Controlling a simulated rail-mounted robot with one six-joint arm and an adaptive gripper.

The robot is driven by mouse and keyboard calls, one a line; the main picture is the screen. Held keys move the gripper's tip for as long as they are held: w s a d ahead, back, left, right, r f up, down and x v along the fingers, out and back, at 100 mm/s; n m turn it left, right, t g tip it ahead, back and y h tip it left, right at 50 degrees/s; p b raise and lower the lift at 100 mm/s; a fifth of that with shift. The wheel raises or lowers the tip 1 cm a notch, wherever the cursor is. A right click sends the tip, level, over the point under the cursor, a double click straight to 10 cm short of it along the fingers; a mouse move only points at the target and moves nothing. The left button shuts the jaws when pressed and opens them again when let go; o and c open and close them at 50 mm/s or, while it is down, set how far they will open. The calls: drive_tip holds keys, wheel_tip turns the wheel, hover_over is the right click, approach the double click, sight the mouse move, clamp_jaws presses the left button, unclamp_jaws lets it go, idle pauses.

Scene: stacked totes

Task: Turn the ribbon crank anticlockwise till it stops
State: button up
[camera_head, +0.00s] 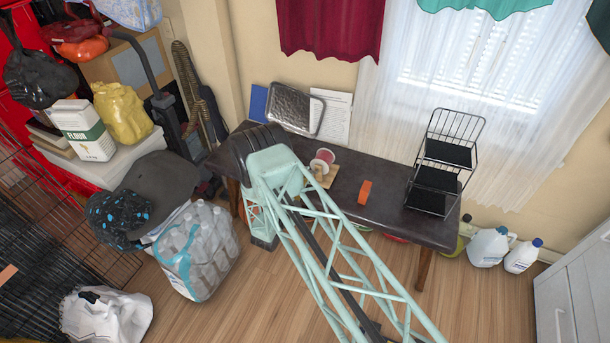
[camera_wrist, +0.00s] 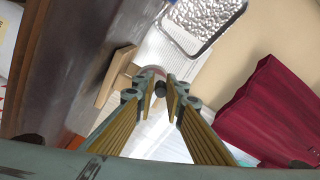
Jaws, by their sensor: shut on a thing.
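The ribbon spool (camera_head: 324,157), with a pinkish-red rim and pale face, stands on a small wooden base (camera_head: 329,176) on the dark table. My arm partly covers it in the head view. In the wrist view the wooden base (camera_wrist: 112,78) is left of my fingers, and the spool (camera_wrist: 150,69) shows just behind the fingertips. My gripper (camera_wrist: 161,84) has its fingers close together around a small dark piece, which appears to be the crank's handle. The rest of the crank is hidden. In the head view my fingers are hidden behind my arm.
The dark table (camera_head: 390,212) also holds an orange block (camera_head: 365,192) and a black wire rack (camera_head: 440,165) to the right. A silver tray (camera_head: 290,108) and white paper (camera_head: 336,118) stand behind, near the wall. A red curtain (camera_wrist: 275,115) shows at right in the wrist view.

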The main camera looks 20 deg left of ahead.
drive_tip(key=o, duration=0.8)
drive_tip(key=s, duration=1.2)
drive_tip(key=shift+a, duration=0.15)
